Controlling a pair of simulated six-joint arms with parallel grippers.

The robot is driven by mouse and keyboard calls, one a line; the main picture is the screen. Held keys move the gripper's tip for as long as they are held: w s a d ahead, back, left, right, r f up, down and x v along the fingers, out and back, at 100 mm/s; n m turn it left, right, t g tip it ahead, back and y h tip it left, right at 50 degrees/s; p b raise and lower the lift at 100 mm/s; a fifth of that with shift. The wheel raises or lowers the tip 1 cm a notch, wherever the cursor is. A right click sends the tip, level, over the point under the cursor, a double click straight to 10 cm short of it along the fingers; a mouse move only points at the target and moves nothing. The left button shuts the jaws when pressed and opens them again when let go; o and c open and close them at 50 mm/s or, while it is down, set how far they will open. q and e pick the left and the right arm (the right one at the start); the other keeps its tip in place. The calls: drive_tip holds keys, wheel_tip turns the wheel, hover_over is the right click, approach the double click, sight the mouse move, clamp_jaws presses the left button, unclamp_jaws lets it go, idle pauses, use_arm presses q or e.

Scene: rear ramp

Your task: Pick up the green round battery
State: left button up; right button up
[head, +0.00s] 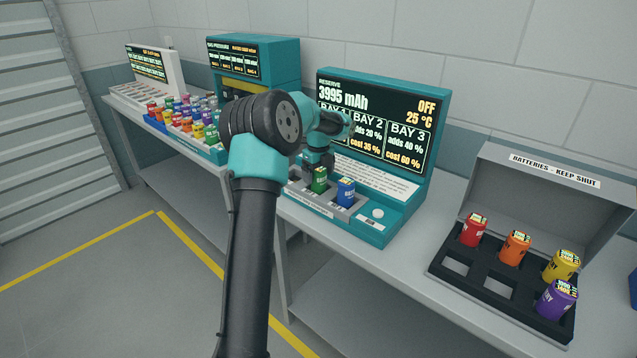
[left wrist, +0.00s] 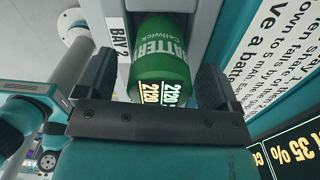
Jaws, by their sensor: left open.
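The green round battery (head: 319,180) stands upright in a bay of the teal reserve station (head: 408,222), to the left of a blue battery (head: 346,192). My left gripper (head: 318,163) is right at the green battery's top, and my left arm hides part of the station. In the left wrist view the green battery (left wrist: 160,58) lies between the two open fingers of my left gripper (left wrist: 157,72), with a gap visible beside it. A "BAY 2" label shows next to it. My right gripper is not in view.
An open grey battery case (head: 470,262) at the right holds red, orange, yellow and purple batteries, with empty slots. A rack of many coloured batteries (head: 188,120) stands at the left. The station screen (head: 376,115) rises close behind my left gripper.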

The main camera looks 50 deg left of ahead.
use_arm(q)
drive_tip(key=shift+f, duration=0.4)
drive_tip(key=shift+c, duration=0.2)
drive_tip(key=c, duration=1.2)
